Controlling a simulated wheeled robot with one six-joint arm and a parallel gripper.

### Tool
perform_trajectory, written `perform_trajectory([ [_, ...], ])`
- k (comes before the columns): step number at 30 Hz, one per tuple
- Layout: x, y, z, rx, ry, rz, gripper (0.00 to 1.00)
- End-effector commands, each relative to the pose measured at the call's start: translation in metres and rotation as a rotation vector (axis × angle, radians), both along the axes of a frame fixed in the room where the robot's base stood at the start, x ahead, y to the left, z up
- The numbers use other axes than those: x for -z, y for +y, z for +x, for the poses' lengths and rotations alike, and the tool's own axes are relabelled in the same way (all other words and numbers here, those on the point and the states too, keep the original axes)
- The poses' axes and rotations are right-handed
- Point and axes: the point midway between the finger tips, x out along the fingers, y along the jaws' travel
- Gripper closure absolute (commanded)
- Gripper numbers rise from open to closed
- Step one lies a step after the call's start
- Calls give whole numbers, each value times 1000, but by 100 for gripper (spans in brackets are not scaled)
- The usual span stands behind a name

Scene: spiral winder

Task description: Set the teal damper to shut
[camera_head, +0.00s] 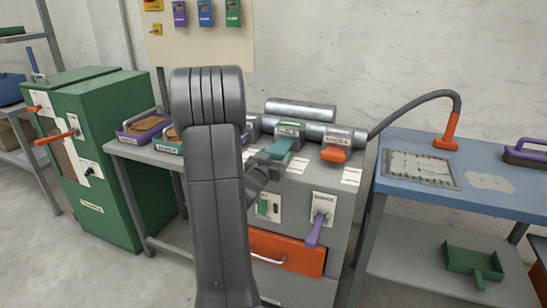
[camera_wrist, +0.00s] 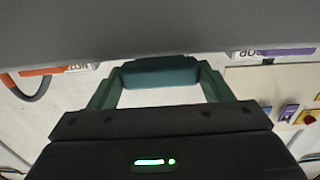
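The teal damper (camera_head: 280,147) is a lever on the front of a grey pipe at the back of the grey cabinet. My gripper (camera_head: 267,161) is at it, reaching from the left front. In the wrist view the teal handle (camera_wrist: 160,72) lies across between the two green fingers of my gripper (camera_wrist: 160,88). A finger meets each end of the handle, with no clear gap; the gripper looks shut on it. The damper's label is too small to read surely. My dark arm hides part of the cabinet to the left.
An orange damper (camera_head: 335,154) sits close right of the teal one. Below are a purple lever (camera_head: 315,231) and an orange drawer (camera_head: 288,254). A purple tray (camera_head: 145,124) is left of my arm. A blue table (camera_head: 490,200) stands at right.

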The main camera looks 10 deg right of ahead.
Motion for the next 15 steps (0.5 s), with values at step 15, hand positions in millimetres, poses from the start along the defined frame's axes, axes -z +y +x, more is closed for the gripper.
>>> perform_trajectory([
  [15,0,-26,37,3,-2,0,68],
])
